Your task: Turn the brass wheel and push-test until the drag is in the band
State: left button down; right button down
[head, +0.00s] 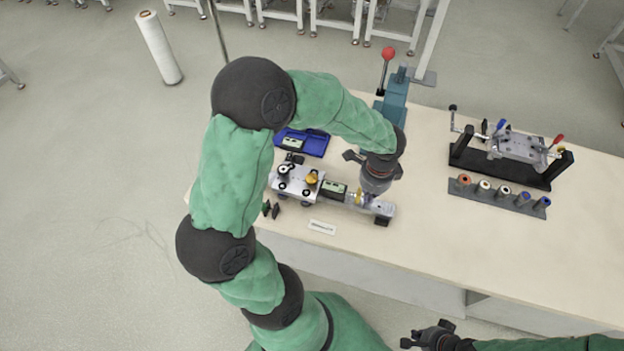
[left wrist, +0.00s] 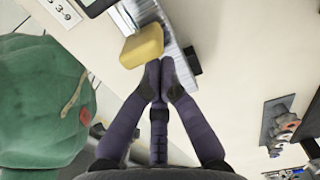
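A silver plate (head: 287,186) with dark round parts sits at the table's left front. A small brass-coloured wheel (head: 312,178) stands at its right side. To the right are a dark box with a pale display (head: 334,188) and a silver rail (head: 380,207). A yellow block (left wrist: 142,46) lies by the ribbed rail in the left wrist view. My left gripper (left wrist: 159,64) is shut, its fingertips together just beside the block; contact is unclear. In the head view the left gripper (head: 372,188) hangs over the rail. My right gripper (head: 425,338) is low in front of the table, its fingers unclear.
A black-framed fixture (head: 516,148) and a rack of coloured spools (head: 497,194) are at the right. A small label (head: 322,227) lies in front.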

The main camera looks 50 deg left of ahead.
aim_at(327, 185)
pick_arm(q)
jog(key=shift+s+a+p, duration=0.45)
jog(key=shift+s+a, duration=0.6)
jog(key=shift+a, duration=0.7)
jog(key=shift+s+a+p, duration=0.45)
jog(key=shift+s+a, duration=0.65)
jog(key=shift+a, duration=0.65)
jog(key=shift+s+a+p, duration=0.45)
jog(key=shift+s+a, duration=0.6)
jog(key=shift+a, duration=0.7)
jog(key=shift+w+d+r+p, duration=0.4)
jog(key=shift+d+r, duration=0.1)
jog(key=shift+d, duration=0.15)
jog(key=shift+w+d+r+p, duration=0.4)
jog(key=shift+d+r, duration=0.1)
jog(key=shift+d, duration=0.15)
notch_tip(327, 185, up, 7)
jog(key=p, duration=0.6)
